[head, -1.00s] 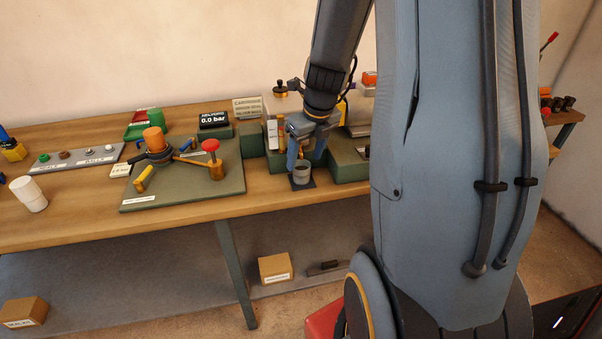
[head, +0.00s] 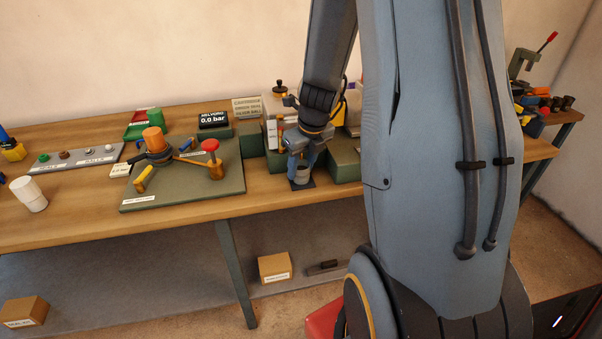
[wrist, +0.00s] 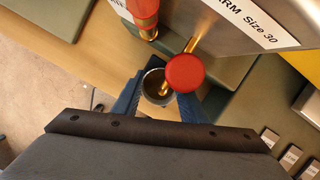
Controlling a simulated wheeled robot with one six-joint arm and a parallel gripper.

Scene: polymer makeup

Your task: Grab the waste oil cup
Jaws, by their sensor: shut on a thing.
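The waste oil cup (head: 302,174) is a small grey cup standing on a dark square pad (head: 300,185) near the bench's front edge. My gripper (head: 303,170) is lowered around it, with blue fingers on either side. In the wrist view the cup (wrist: 151,86) shows its round open rim between the two fingers of my gripper (wrist: 157,98), which is shut on it. A red round knob on a brass stem covers part of the cup's opening in that view. The cup looks upright; I see no gap between it and the pad.
A grey machine body labelled "ARM Size 30" (wrist: 225,25) with the red knob (wrist: 184,73) is close to the fingers. Green blocks (head: 343,163) stand behind and beside the cup. A green plate with a red-knobbed lever (head: 211,146) lies left. A white cup (head: 29,194) stands far left.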

